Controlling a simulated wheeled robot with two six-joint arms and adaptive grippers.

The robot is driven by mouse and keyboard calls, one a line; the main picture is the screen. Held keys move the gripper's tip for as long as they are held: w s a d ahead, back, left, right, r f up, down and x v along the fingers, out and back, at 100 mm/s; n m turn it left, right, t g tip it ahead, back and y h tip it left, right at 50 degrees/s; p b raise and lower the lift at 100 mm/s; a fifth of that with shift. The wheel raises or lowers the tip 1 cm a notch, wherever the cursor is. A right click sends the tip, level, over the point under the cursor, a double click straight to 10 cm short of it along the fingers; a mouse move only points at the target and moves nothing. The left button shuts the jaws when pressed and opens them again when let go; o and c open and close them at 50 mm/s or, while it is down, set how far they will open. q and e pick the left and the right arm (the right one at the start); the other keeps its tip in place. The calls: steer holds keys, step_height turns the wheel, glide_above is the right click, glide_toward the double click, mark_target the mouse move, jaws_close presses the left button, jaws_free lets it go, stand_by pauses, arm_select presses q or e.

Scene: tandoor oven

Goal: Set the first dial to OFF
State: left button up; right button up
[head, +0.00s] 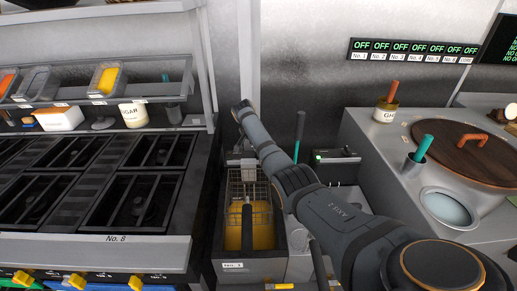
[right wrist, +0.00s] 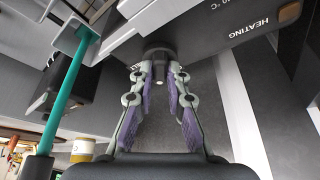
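In the right wrist view, a round dark dial (right wrist: 159,51) with a pale mark sits on a grey panel (right wrist: 115,57). My right gripper (right wrist: 161,72) is open, with its two purple-padded fingers on either side of the dial. Whether the pads touch it is unclear. A dark display (right wrist: 245,25) next to the dial reads HEATING. In the head view my right arm (head: 340,215) reaches across to the fryer, and its fingertips cannot be made out. A fryer (head: 250,262) labelled No. 1 holds yellow oil and a basket. My left gripper is not in view.
A teal handle (right wrist: 68,85) stands left of my right gripper. A wall board (head: 412,50) shows a row of green OFF labels. A dark stove (head: 90,190) is at left, and a counter with a wooden lid (head: 470,155) and ghee jar (head: 386,111) is at right.

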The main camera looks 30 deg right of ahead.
jaws_close()
steer(key=shift+r+p, duration=0.15)
steer(key=shift+p, duration=0.3)
steer(key=n+p, duration=0.2)
steer(key=p, duration=0.1)
steer(key=n+t+p, duration=0.1)
steer(key=n+p, duration=0.1)
steer(key=p, duration=0.1)
steer(key=shift+s+d+r+y, duration=0.1)
steer(key=shift+s+r+y, duration=0.05)
steer(key=shift+y, duration=0.25)
steer(key=shift+n+t+p, duration=0.4)
steer(key=shift+n+p, duration=0.6)
steer(key=shift+n, duration=0.1)
steer(key=shift+f+n+t+y+p, duration=0.2)
steer(key=shift+n+t+y+p, duration=0.1)
steer(key=shift+n+y+p, duration=0.15)
steer(key=shift+n, duration=0.25)
steer(key=o, duration=0.7)
jaws_free()
steer(key=shift+f, duration=0.1)
